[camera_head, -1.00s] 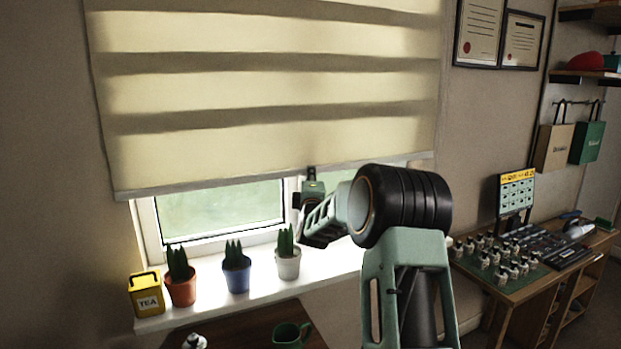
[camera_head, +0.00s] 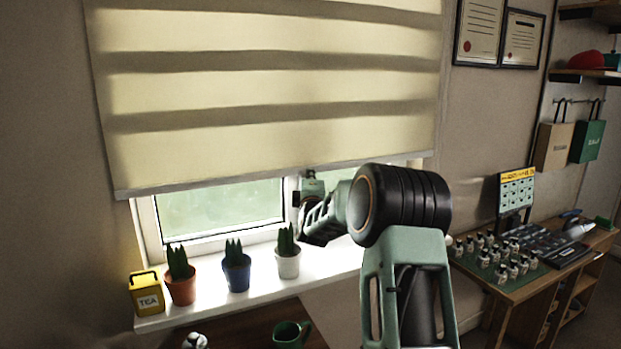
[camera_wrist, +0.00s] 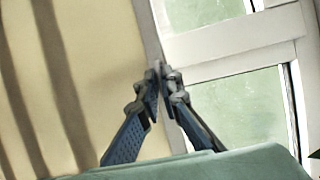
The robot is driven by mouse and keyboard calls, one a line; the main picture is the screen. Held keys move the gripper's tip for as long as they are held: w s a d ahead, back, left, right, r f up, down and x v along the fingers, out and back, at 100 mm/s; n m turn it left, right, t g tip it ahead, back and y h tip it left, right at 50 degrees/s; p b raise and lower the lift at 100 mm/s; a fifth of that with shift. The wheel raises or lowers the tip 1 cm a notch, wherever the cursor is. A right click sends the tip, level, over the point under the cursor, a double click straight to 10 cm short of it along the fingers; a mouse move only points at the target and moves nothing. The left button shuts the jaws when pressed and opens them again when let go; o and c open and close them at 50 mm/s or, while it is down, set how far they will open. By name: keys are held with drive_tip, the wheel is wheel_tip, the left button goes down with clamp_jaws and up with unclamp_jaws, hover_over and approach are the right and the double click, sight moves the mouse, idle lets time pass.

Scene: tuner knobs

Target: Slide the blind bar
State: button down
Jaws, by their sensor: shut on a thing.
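The striped cream blind (camera_head: 270,90) hangs over the upper part of the window. Its pale bottom bar (camera_head: 230,185) runs along the lower edge, slightly higher at the right end. My gripper (camera_head: 311,178) is at the middle of this bar. In the wrist view, the bar (camera_wrist: 152,35) meets the fingertips of my gripper (camera_wrist: 161,68), which are close together and shut on its edge. The blind's fabric (camera_wrist: 90,70) lies to the left of the fingers there. The exact contact at the tips is small and partly hidden.
Potted cacti (camera_head: 237,268) and a yellow tea tin (camera_head: 146,294) stand on the white windowsill (camera_head: 210,300) below the blind. A green mug (camera_head: 290,334) is on the dark table. A workbench (camera_head: 515,280) with small bottles stands at the right. Framed certificates (camera_head: 480,32) hang on the wall.

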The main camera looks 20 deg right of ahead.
wheel_tip(320, 180, up, 26)
drive_tip(key=p, duration=0.9)
drive_tip(key=shift+r, duration=0.15)
drive_tip(key=c, duration=2.1)
unclamp_jaws()
drive_tip(key=shift+s, duration=0.1)
drive_tip(key=v, duration=1.2)
drive_tip(key=shift+a, duration=0.1)
